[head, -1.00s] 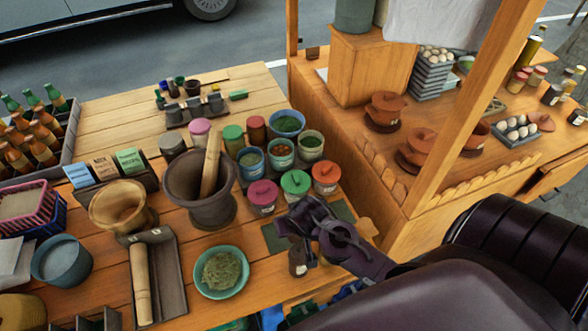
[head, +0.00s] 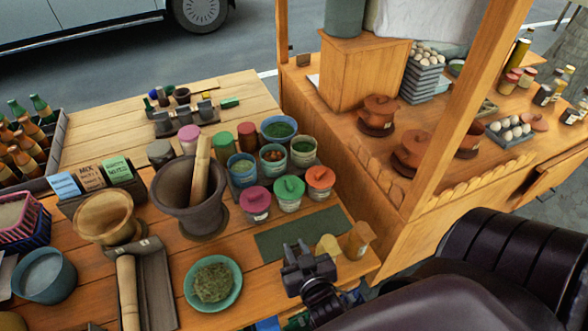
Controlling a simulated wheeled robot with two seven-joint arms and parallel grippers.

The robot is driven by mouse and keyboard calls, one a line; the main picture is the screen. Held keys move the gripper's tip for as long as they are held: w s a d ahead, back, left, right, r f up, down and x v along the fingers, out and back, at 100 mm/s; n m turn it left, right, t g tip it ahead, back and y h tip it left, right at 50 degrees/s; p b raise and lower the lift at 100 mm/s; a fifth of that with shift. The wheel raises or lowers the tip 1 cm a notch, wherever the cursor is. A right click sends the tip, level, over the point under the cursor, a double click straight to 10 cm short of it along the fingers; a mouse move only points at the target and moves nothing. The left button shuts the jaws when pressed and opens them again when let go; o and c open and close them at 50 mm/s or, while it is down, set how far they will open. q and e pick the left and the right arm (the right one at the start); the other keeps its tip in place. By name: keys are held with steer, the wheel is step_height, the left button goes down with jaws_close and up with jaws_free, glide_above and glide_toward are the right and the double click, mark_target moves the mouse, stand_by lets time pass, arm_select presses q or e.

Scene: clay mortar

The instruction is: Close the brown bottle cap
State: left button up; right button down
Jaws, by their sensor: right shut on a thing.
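My right gripper (head: 300,258) is over the front right edge of the wooden table, just in front of a dark green mat (head: 290,235). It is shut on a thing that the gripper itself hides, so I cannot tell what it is. My left gripper is not in view.
An orange-brown cylinder (head: 360,240) and a small yellowish piece (head: 328,246) stand right of the gripper. Lidded jars (head: 290,192), a mortar (head: 190,205) and a plate of herbs (head: 212,284) lie behind and left. The mat's middle is bare.

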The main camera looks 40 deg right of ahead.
steer(key=s+f+t+h+b, duration=0.1)
steer(key=f+t+b, duration=0.2)
steer(key=b, duration=0.7)
steer(key=s+a+f+t+h+b, duration=0.1)
steer(key=f+t+b, duration=0.3)
steer(key=t+b, duration=0.4)
steer(key=s+h+b, duration=0.1)
steer(key=b, duration=0.2)
steer(key=shift+s+t+b, duration=0.15)
steer(key=shift+t+b, duration=0.15)
steer(key=shift+r+h, duration=0.1)
steer(key=shift+h, duration=0.2)
steer(key=c, duration=1.2)
jaws_free()
steer(key=shift+r, duration=0.1)
steer(key=shift+c, duration=0.2)
steer(key=b+v, duration=0.3)
steer(key=v, duration=0.5)
